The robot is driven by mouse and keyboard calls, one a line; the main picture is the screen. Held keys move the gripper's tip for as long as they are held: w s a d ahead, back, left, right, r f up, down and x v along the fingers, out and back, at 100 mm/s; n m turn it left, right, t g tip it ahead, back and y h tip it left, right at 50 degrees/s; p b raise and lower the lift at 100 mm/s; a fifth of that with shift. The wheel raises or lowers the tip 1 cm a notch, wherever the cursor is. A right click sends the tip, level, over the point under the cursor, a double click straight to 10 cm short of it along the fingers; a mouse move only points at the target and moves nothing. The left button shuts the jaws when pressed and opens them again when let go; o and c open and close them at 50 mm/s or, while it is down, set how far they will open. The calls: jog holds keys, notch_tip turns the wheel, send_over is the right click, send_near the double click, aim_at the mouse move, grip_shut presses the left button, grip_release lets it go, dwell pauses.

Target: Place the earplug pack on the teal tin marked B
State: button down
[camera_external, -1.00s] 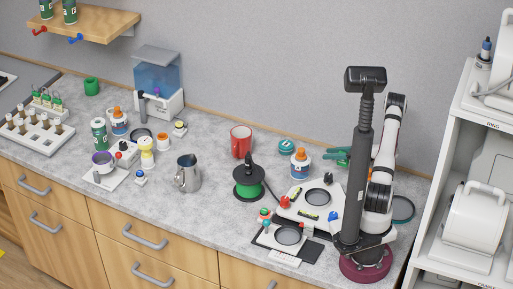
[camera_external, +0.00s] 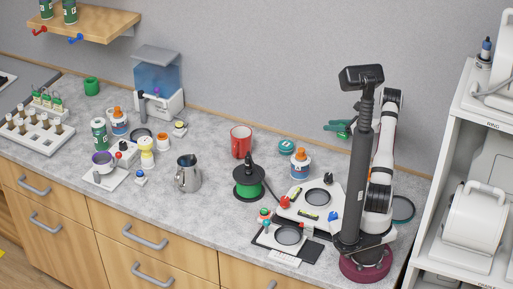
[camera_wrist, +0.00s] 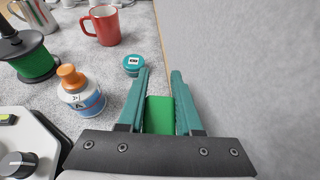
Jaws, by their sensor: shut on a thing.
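My gripper (camera_external: 334,127) is teal-fingered and is held above the counter, near the back wall. In the wrist view my gripper (camera_wrist: 162,75) is shut on a bright green block (camera_wrist: 159,115), which I take to be the earplug pack. Most of the pack is hidden between the fingers. A round teal tin (camera_external: 286,146) stands on the counter to the left of the gripper, by the wall. In the wrist view the tin (camera_wrist: 132,61) has a white label with dark writing too small to read, just left of the left fingertip. Its top is bare.
A white bottle with an orange cap (camera_wrist: 80,92) stands in front of the tin. A red mug (camera_external: 241,142) is left of the tin, with a green spool (camera_external: 249,184) nearer the front. A white fixture (camera_external: 297,206) lies in front. The wall (camera_external: 300,80) is close behind.

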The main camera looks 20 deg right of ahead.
jog(key=w+a+r+m+h, duration=0.1)
jog(key=w+a, duration=0.5)
jog(key=w, duration=0.1)
jog(key=r+m+t+h, duration=0.1)
jog(key=m+h, duration=0.1)
send_over(286, 147)
jog(key=w, duration=0.6)
jog(key=shift+t, duration=0.3)
jog(key=f, duration=0.6)
jog(key=a+f, duration=0.1)
jog(key=f, duration=0.2)
jog(key=shift+s+f, duration=0.15)
jog(key=shift+f, duration=0.2)
jog(key=shift+f, duration=0.15)
jog(key=c, duration=0.6)
grip_release()
